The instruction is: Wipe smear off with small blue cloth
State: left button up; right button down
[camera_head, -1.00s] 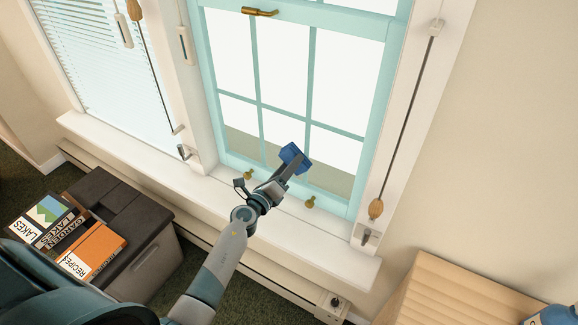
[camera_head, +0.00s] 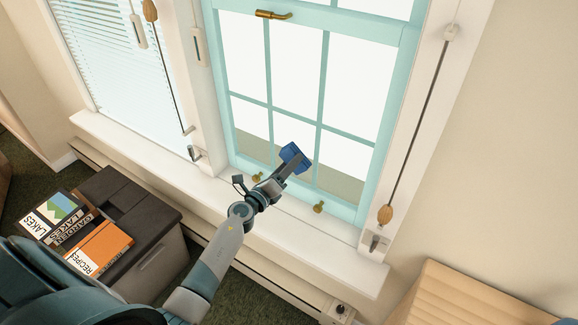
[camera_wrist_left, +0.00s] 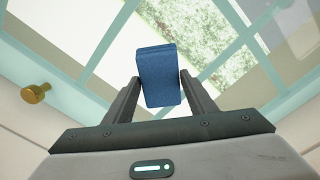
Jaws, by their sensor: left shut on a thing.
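My left gripper (camera_head: 282,172) is shut on the small blue cloth (camera_head: 294,158), which shows as a folded blue block at its fingertips. The left wrist view shows the cloth (camera_wrist_left: 159,76) between the two fingers, in front of the window panes. In the head view the gripper and cloth overlap the lower part of the teal-framed window (camera_head: 322,100). I cannot tell whether the cloth touches the glass. No smear can be made out on the panes. My right gripper is not in view.
A white sill (camera_head: 340,257) runs below the window, with brass knobs (camera_head: 319,207) on the lower sash. A dark-topped cabinet (camera_head: 150,207) with several books stands at left. A ribbed beige piece (camera_head: 455,297) is at lower right. A cord with a wooden pull (camera_head: 385,214) hangs at right.

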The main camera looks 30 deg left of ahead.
pick_arm(q)
jog(key=shift+w+a+r, duration=0.1)
jog(key=shift+a+r, duration=0.05)
jog(key=shift+a, duration=0.1)
jog(key=shift+w+a+b, duration=0.1)
jog(key=shift+a+b, duration=0.3)
jog(key=shift+a, duration=1.3)
jog(key=shift+a+b, duration=0.55)
jog(key=shift+a, duration=1.2)
send_near(281, 157)
jog(key=shift+w+a+p, duration=0.15)
jog(key=shift+w+a, duration=0.4)
jog(key=shift+a, duration=0.25)
jog(key=shift+w+a+p, duration=0.15)
jog(key=shift+w+a, duration=0.45)
jog(key=shift+a, duration=0.2)
jog(key=shift+s, duration=0.1)
jog(key=shift+s+a, duration=0.1)
jog(key=shift+s, duration=1.3)
